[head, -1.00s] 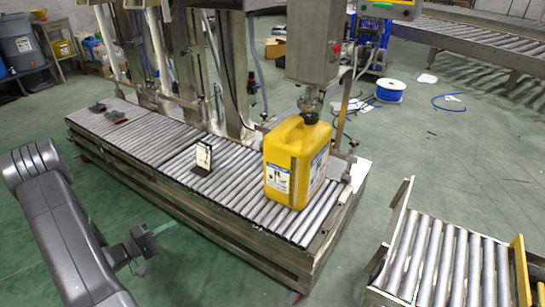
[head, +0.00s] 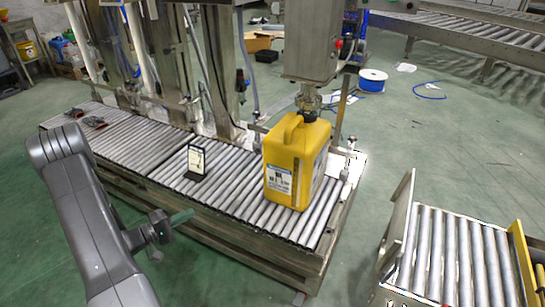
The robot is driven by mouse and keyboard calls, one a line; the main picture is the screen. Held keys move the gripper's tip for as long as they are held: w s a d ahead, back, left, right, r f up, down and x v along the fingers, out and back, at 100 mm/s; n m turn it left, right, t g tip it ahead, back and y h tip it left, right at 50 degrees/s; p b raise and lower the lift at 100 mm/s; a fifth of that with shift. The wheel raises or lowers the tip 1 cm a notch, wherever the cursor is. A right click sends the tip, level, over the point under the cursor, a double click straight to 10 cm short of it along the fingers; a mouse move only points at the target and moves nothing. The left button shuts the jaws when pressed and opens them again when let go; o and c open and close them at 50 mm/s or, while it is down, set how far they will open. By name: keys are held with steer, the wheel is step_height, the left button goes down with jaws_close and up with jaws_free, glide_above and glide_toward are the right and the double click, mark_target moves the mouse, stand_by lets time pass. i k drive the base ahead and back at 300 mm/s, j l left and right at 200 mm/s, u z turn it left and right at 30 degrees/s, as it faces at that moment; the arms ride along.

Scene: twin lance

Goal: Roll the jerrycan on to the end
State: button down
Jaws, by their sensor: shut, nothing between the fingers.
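The yellow jerrycan (head: 292,168) stands upright on the roller conveyor (head: 228,200), near its right end. Its dark cap sits right under the filling nozzle (head: 309,100); I cannot tell whether they touch. White labels show on its sides. My gripper (head: 186,216) is at the left, in front of the conveyor's near side and well apart from the jerrycan. It is shut and empty, with a greenish tip pointing right.
A small sign on a black stand (head: 195,162) is on the rollers left of the jerrycan. A separate short roller section (head: 452,255) with a yellow end bar (head: 524,262) stands at the lower right, across a floor gap. Steel columns line the conveyor's back side.

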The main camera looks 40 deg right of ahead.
mark_target(295, 152)
steer(key=i+l+z, duration=0.1)
steer(key=i+z, duration=0.25)
steer(key=i+l+z, duration=0.3)
steer(key=i, duration=0.2)
